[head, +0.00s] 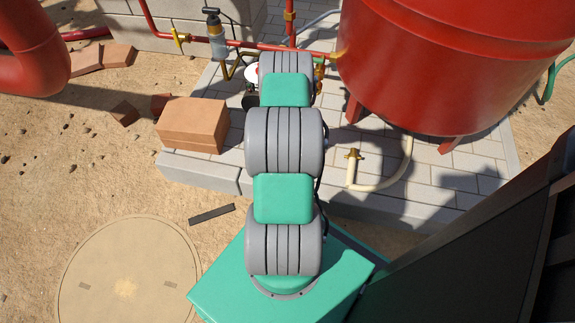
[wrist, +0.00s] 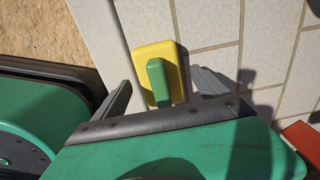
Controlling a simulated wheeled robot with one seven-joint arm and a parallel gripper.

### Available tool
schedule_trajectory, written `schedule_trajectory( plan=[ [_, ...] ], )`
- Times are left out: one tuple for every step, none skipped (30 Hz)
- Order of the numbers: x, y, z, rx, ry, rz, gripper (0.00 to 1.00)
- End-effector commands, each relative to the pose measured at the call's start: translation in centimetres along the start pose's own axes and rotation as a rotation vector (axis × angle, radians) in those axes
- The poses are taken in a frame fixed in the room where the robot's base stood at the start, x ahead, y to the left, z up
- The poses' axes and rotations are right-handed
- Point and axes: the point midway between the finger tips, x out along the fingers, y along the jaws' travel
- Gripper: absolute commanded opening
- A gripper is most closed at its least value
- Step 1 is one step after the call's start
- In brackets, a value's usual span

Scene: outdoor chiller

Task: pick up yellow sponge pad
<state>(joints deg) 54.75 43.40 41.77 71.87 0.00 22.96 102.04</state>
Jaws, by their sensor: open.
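The yellow sponge pad (wrist: 172,56) shows in the wrist view, lying on pale paving, with a green grip or block (wrist: 157,82) on top of it. My gripper (wrist: 165,88) is open, with one grey finger on each side of the pad in the picture. The pad's near end is hidden behind my gripper's body. I cannot tell whether the fingers touch the pad or how high they are above the paving. In the head view my own arm covers the gripper, and the pad is not visible.
A red tank (head: 440,65) stands at upper right on the paved slab (head: 455,180). A cream pipe (head: 398,170) rises near it. Terracotta bricks (head: 193,122) sit on the slab's left edge. Sand lies left.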

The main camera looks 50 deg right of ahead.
Motion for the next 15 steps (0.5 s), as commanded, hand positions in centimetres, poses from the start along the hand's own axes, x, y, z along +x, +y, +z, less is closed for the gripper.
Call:
schedule_trajectory(
  plan=[
    [-0.17,-0.04,0.02,0.000,0.000,-0.001,0.85],
    [-0.17,-0.03,0.02,-0.001,0.000,-0.001,0.85],
    [-0.17,-0.02,0.02,-0.001,0.000,0.000,0.84],
    [-0.17,-0.02,0.02,-0.001,0.000,0.000,0.81],
    [-0.18,-0.02,0.02,-0.001,0.000,0.000,0.79],
    [-0.18,-0.01,0.03,-0.001,0.000,0.000,0.76],
    [-0.18,-0.01,0.03,-0.001,0.000,0.000,0.73],
    [-0.18,-0.01,0.03,-0.001,0.000,0.000,0.71],
    [-0.19,-0.01,0.03,-0.001,0.000,0.000,0.67],
    [-0.19,-0.01,0.03,-0.001,0.000,0.000,0.65],
    [-0.19,-0.01,0.03,-0.001,0.000,0.000,0.62],
    [-0.19,-0.01,0.03,-0.001,0.000,0.000,0.59],
    [-0.19,-0.01,0.04,-0.001,0.000,0.000,0.57],
    [-0.19,0.00,0.04,-0.001,0.000,0.000,0.54],
    [-0.19,-0.01,0.04,-0.001,0.000,0.000,0.51]
  ],
)
